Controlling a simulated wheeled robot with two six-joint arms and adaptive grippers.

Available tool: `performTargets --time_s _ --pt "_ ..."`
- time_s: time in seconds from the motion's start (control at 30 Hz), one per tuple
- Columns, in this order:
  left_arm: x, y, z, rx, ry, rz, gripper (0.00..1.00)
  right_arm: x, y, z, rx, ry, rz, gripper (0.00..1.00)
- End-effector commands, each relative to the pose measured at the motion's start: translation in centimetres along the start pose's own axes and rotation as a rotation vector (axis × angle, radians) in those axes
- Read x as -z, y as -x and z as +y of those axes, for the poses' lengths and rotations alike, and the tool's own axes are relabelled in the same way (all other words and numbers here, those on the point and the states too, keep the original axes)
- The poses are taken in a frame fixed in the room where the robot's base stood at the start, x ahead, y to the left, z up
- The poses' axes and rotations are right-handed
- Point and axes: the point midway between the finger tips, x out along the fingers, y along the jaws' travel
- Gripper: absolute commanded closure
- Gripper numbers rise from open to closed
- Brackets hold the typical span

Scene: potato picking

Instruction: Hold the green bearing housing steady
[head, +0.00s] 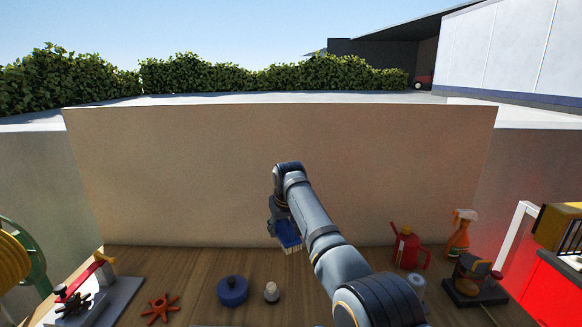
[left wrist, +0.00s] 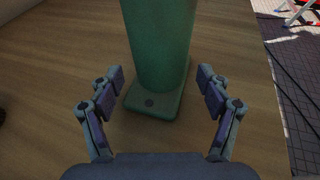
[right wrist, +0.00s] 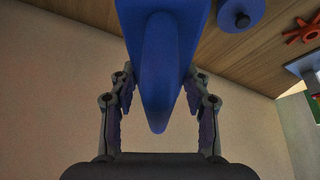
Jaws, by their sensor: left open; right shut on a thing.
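The green bearing housing (left wrist: 158,45) stands on the wooden bench in the left wrist view, with a flat foot and a dark bolt hole at its near end. Its top is cut off by the picture edge. My left gripper (left wrist: 160,76) is open, its fingers on either side of the foot, with gaps visible. The head view shows neither the housing nor this gripper. My right gripper (head: 281,226) is shut on a blue brush (head: 290,243), bristles down, held above the back of the bench. The brush's blue handle (right wrist: 160,70) fills the middle of the right wrist view.
On the bench are a red star-shaped knob (head: 160,308), a blue round part (head: 233,291), a small pale-topped item (head: 271,292), a red oil can (head: 407,248) and an orange spray bottle (head: 460,237). A tan panel (head: 180,170) closes the back.

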Motion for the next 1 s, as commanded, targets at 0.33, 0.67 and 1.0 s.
performTargets --time_s 0.33,0.67,1.0 --pt "0.1 -1.6 -0.1 -0.012 0.004 -0.002 0.22 0.4 0.7 0.1 -0.001 0.000 0.003 1.00" --pt "0.1 -1.6 -0.1 -0.012 0.004 -0.002 0.46 0.4 0.7 0.1 -0.001 0.000 0.003 1.00" --pt "0.1 -1.6 -0.1 -0.012 0.004 -0.002 0.63 0.4 0.7 0.1 -0.001 0.000 0.003 1.00"
